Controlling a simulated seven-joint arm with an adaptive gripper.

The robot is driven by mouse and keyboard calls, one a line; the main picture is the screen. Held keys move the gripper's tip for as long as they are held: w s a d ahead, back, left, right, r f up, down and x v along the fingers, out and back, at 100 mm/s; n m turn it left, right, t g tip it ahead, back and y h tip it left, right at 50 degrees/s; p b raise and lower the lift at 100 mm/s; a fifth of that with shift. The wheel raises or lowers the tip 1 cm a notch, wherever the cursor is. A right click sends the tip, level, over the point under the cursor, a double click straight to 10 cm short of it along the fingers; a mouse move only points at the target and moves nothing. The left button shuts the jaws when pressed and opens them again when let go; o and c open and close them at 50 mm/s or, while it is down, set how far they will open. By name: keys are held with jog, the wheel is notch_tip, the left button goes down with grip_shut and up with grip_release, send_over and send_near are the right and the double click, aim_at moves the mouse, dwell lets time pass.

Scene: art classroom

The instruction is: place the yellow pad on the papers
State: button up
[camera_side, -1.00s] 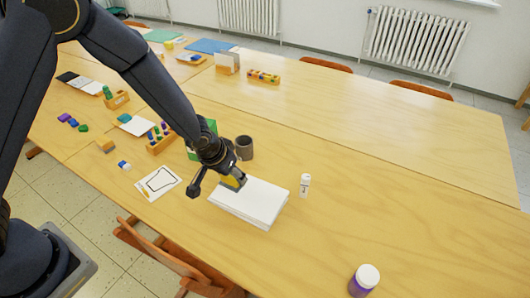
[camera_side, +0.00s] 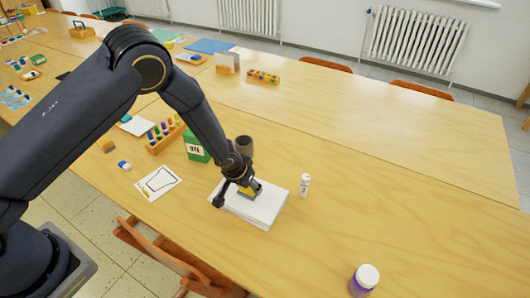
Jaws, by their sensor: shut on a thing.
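The stack of white papers (camera_side: 262,210) lies on the wooden table, near its front edge. My gripper (camera_side: 248,190) is over the left part of the stack, pointing down. It is shut on the yellow pad (camera_side: 250,188), which has a grey side and is partly hidden by the fingers. The pad is at or just above the top sheet; I cannot tell whether it touches.
A dark cup (camera_side: 245,146) and a green box (camera_side: 196,148) stand behind my gripper. A white bottle (camera_side: 305,185) stands right of the papers. A drawing card (camera_side: 158,183) lies to the left. A purple jar (camera_side: 363,281) stands front right. The table's right side is mostly clear.

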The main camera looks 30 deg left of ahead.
jog(key=shift+f, duration=0.2)
jog(key=o, duration=1.1)
jog(key=shift+o, duration=0.2)
jog(key=shift+r, duration=0.15)
jog(key=s+a+r, duration=0.3)
jog(key=r, duration=0.6)
jog(key=s+a+r, duration=0.2)
jog(key=s+r, duration=0.2)
jog(key=r, duration=0.5)
jog(key=s+a+r, duration=0.3)
jog(key=r, duration=0.6)
jog(key=s+a+r, duration=0.2)
jog(key=s+r, duration=0.2)
jog(key=s, duration=0.4)
jog(key=s+a+r+t, duration=0.1)
jog(key=s+a+r, duration=0.2)
jog(key=s, duration=0.6)
jog(key=shift+r, duration=0.85)
jog(key=shift+s, duration=0.1)
